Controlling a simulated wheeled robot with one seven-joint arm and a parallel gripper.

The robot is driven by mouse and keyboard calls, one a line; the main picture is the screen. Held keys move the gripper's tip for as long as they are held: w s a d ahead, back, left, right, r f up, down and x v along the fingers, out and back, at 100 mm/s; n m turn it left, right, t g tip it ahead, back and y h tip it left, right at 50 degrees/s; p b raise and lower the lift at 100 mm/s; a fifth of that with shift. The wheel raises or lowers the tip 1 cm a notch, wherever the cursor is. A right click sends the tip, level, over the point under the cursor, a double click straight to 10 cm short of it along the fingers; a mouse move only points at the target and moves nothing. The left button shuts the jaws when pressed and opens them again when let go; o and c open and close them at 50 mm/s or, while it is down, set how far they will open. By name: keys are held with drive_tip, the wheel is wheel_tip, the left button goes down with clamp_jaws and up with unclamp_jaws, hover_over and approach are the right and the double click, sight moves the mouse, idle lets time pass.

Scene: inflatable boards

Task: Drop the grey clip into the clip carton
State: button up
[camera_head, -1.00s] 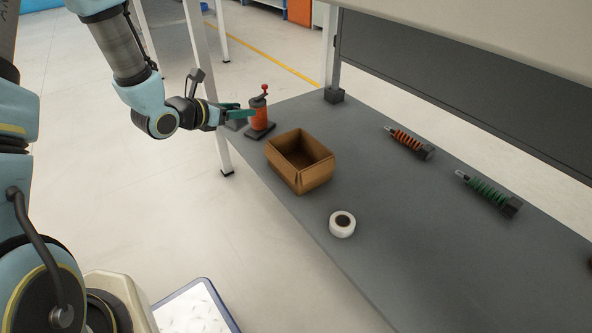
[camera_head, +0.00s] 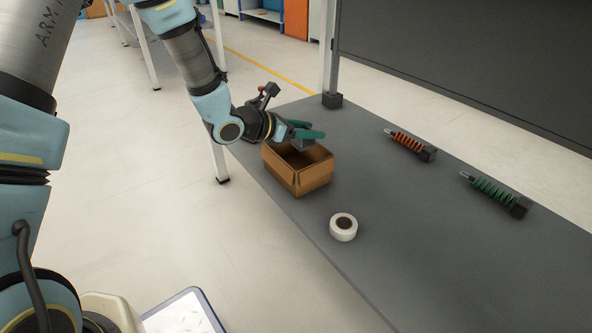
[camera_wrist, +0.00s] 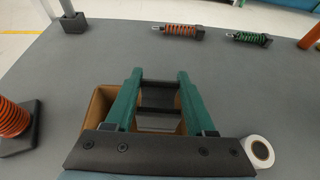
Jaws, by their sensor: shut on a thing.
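The clip carton (camera_head: 298,182) is an open brown cardboard box on the grey table. In the wrist view its left wall (camera_wrist: 98,106) shows beside my fingers. My gripper (camera_head: 312,134), with green fingers, is over the back part of the carton's opening. It is shut on the grey clip (camera_head: 301,145), which hangs just below the fingers. In the wrist view my gripper (camera_wrist: 160,76) has the clip (camera_wrist: 159,97) between its two fingers, with dark bars across. The fingers and clip hide much of the carton's inside.
A white tape roll (camera_head: 343,227) lies in front of the carton. Orange (camera_head: 408,142) and green (camera_head: 494,193) coil-spring parts lie at the right. An orange part on a dark base (camera_wrist: 14,122) stands left of the carton. The table between is clear.

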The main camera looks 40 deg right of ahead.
wheel_tip(320, 180, down, 2)
drive_tip(key=shift+f+b, duration=0.2)
drive_tip(key=shift+b, duration=0.3)
drive_tip(key=o, duration=1.4)
drive_tip(key=p+v, duration=0.3)
drive_tip(key=v, duration=0.8)
drive_tip(key=shift+p, duration=0.3)
